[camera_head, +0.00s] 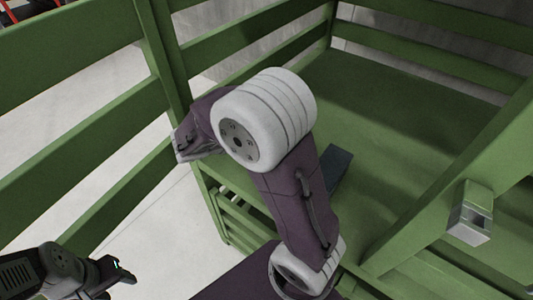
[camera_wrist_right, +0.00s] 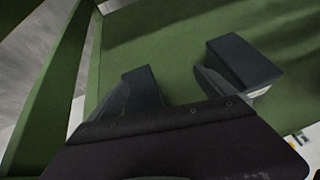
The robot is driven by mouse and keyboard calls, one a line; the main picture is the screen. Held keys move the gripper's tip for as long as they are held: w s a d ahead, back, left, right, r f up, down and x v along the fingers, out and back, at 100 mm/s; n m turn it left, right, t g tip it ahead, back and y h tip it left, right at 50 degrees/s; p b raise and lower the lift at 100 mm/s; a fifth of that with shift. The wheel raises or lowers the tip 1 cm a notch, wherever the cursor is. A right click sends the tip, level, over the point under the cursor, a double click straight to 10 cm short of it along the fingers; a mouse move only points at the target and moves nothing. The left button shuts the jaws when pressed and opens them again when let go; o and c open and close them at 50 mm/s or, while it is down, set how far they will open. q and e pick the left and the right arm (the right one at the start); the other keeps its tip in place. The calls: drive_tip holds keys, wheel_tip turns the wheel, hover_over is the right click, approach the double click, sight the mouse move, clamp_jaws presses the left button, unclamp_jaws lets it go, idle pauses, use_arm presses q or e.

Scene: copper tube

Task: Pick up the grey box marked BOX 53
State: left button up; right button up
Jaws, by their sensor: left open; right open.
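A dark grey box (camera_head: 337,168) lies on the green deck in the head view, partly hidden behind my purple and white arm. In the right wrist view, one dark grey block (camera_wrist_right: 242,58) is beyond the right finger and another dark grey block (camera_wrist_right: 145,84) is by the left finger. No BOX 53 marking can be read on any of them. My right gripper (camera_wrist_right: 165,84) is open, its two fingers apart over the green surface. Whether it touches either block I cannot tell. My left gripper (camera_head: 122,274) is open and empty at the lower left, far from the box.
A green frame with slatted rails (camera_head: 80,130) surrounds the deck (camera_head: 390,120). A thick green beam (camera_head: 450,180) runs along the right with a grey metal fitting (camera_head: 470,215) on it. The back of the deck is clear. Pale floor (camera_head: 150,220) shows at the left.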

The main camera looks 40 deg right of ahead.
drive_tip(key=w+f+n+t+b, duration=0.1)
drive_tip(key=w+f, duration=0.1)
drive_tip(key=w+f+n+t+b, duration=0.1)
drive_tip(key=w+f, duration=0.1)
drive_tip(key=f, duration=0.1)
drive_tip(key=shift+w+a+h, duration=0.15)
drive_tip(key=shift+w+h, duration=0.25)
drive_tip(key=shift+w+d+f, duration=0.2)
drive_tip(key=shift+d+f, duration=0.05)
drive_tip(key=shift+d, duration=0.05)
drive_tip(key=x, duration=0.4)
drive_tip(key=shift+f, duration=0.25)
drive_tip(key=shift+w+d+f, duration=0.15)
drive_tip(key=shift+d, duration=0.15)
drive_tip(key=shift+a, duration=0.1)
drive_tip(key=shift+c, duration=1.2)
drive_tip(key=c, duration=1.8)
use_arm(q)
wheel_tip(320, 180, down, 5)
drive_tip(key=shift+a+f, duration=0.1)
drive_tip(key=shift+a, duration=0.05)
